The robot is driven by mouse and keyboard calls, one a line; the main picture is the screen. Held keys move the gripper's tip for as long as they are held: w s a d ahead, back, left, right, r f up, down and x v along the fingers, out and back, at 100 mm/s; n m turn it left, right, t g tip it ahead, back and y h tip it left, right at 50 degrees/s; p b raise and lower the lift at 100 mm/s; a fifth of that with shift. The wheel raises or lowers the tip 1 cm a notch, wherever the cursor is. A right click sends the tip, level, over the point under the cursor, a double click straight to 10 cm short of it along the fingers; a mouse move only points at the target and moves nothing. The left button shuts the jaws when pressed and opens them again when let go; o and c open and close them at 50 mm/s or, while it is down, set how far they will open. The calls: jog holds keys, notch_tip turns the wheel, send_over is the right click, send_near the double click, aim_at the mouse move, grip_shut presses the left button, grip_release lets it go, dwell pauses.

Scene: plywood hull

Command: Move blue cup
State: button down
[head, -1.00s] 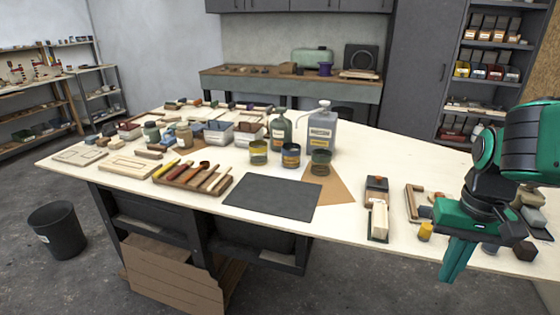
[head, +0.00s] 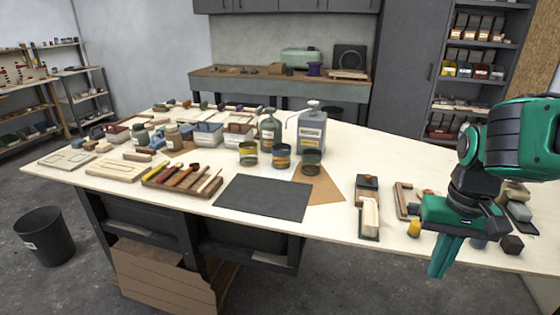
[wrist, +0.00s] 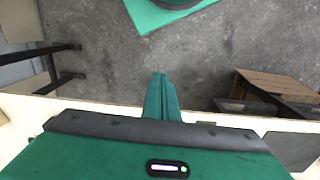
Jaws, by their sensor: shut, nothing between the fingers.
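Three cups stand in a row near the middle of the table in the head view. The blue cup (head: 282,156), with a dark blue band, is the middle one. A yellow-green cup (head: 248,153) stands to its left and a dark green cup (head: 311,162) to its right. My gripper (head: 438,272) is shut and empty at the table's front right edge, pointing down, well to the right of the cups and apart from them. The wrist view shows the closed fingers (wrist: 162,95) over the floor and the table edge; no cup shows there.
A grey bottle (head: 311,128) and a green bottle (head: 270,130) stand just behind the cups. A black mat (head: 263,197) lies in front, beside brown paper (head: 325,190). A wooden tool rack (head: 182,181) is at left. A sanding block (head: 369,215) and small blocks lie near my arm.

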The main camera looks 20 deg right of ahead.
dwell(0.3)
jog(key=c, duration=2.4)
grip_release()
jog(key=shift+s+r, duration=0.15)
jog(key=shift+s, duration=0.1)
jog(key=shift+o, duration=0.2)
jog(key=w+d+r+n, duration=0.1)
jog(key=w+r+n, duration=0.3)
jog(key=w+n, duration=0.3)
jog(key=w+d+r+n, duration=0.1)
jog(key=w+r+n, duration=0.3)
jog(key=w+n, duration=0.4)
jog(key=w+d+r+n, duration=0.1)
jog(key=w+r+n, duration=0.4)
jog(key=w, duration=1.1)
jog(key=n, duration=0.3)
jog(key=shift+w+d, duration=0.25)
jog(key=shift+d, duration=0.15)
jog(key=shift+r, duration=0.1)
